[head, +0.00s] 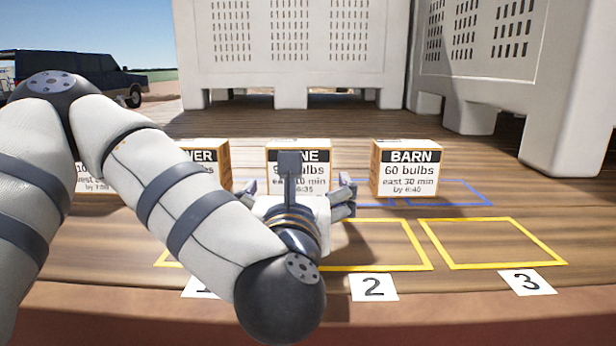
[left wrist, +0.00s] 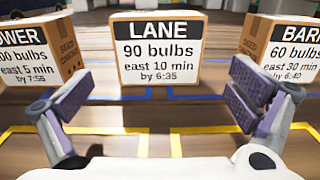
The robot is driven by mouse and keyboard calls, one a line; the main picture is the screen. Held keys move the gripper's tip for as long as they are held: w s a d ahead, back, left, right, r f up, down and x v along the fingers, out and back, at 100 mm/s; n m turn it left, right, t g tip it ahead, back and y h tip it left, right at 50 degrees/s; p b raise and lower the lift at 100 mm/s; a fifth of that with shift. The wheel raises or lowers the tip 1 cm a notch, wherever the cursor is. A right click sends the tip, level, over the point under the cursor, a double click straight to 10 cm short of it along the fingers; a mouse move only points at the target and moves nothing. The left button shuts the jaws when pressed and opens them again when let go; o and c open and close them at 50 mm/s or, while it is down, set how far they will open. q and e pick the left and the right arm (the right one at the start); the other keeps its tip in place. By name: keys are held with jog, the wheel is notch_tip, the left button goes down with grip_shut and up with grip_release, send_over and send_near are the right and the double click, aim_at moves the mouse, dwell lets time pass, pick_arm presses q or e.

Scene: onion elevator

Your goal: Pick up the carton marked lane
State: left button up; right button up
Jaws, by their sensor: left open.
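The carton marked LANE (head: 317,158) stands upright on the wooden deck, in the middle of the row. In the head view my left gripper and arm hide part of its label. In the left wrist view the LANE carton (left wrist: 156,52) faces me squarely and reads 90 bulbs, east 10 min, by 6:35. My left gripper (head: 300,190) is open and empty, in front of the carton. Its two fingers (left wrist: 160,110) show left and right of the carton's front face, apart from it. My right gripper is not in view.
The BARN carton (head: 407,170) stands to the right, the TOWER-like carton (head: 208,168) to the left, another partly hidden beyond. Yellow outlined squares with number cards 2 (head: 374,287) and 3 (head: 527,282) lie in front, empty. Large pale crates (head: 290,45) stand behind.

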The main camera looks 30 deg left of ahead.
pick_arm(q)
jog(key=x, duration=0.2)
jog(key=shift+w+a+f+b, duration=0.2)
jog(key=shift+w+f+b, duration=0.05)
jog(key=shift+b, duration=0.15)
jog(key=shift+w+a+r, duration=0.35)
jog(key=shift+r, duration=0.15)
jog(key=x, duration=0.4)
jog(key=shift+w+a+r, duration=0.15)
jog(key=shift+w, duration=0.25)
jog(key=c, duration=1.3)
